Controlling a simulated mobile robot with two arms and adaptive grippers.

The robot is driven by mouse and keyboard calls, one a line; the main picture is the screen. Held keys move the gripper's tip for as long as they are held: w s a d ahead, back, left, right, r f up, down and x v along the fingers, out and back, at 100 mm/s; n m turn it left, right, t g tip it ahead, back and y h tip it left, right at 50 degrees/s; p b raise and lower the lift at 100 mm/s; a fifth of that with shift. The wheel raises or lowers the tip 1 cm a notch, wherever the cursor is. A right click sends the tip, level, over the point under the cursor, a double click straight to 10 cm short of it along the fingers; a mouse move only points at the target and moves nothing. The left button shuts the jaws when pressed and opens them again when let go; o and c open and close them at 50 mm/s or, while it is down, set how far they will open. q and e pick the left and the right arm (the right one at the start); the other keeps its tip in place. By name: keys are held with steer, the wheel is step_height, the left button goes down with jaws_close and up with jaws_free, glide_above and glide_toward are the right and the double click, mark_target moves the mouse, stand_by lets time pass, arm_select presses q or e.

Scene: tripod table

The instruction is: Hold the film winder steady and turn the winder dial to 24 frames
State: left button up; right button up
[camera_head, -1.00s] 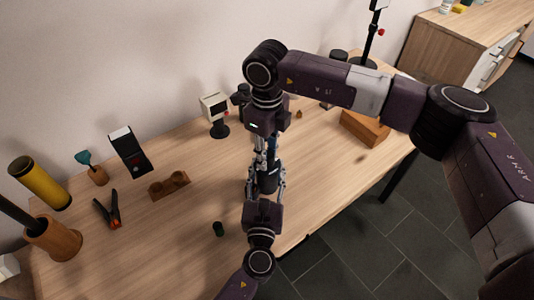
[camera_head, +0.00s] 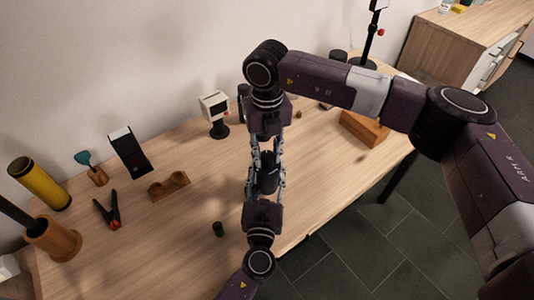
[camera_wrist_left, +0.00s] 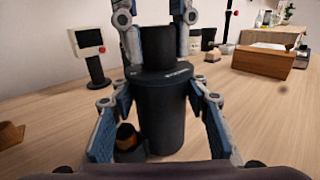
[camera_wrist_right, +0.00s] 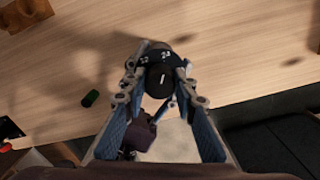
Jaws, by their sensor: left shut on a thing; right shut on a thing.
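The film winder (camera_head: 268,176) is a black upright cylinder near the table's front edge. Its body shows in the left wrist view (camera_wrist_left: 162,118), with a wider collar and a narrower dial on top (camera_wrist_left: 160,46). My left gripper (camera_head: 264,188) is shut around the body. My right gripper (camera_head: 266,150) reaches from above and is shut on the dial. In the right wrist view the dial (camera_wrist_right: 160,82) has a white line pointing up and slightly right. Small white numbers sit on the collar beyond it; I cannot read them surely.
A wooden two-hole holder (camera_head: 169,185), pliers (camera_head: 113,212) and a small screen on a stand (camera_head: 214,112) are farther left and back. A wooden box (camera_head: 364,128) stands at the right. The table between is clear.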

mark_target(267, 154)
arm_select(q)
steer(key=shift+d, duration=0.1)
arm_select(e)
steer(key=shift+w, duration=0.1)
stand_by(0.3)
steer(key=o, duration=1.2)
steer(key=shift+r, duration=0.1)
step_height(267, 154, up, 12)
arm_select(q)
steer(key=o, duration=1.5)
steer(key=shift+c, duration=0.2)
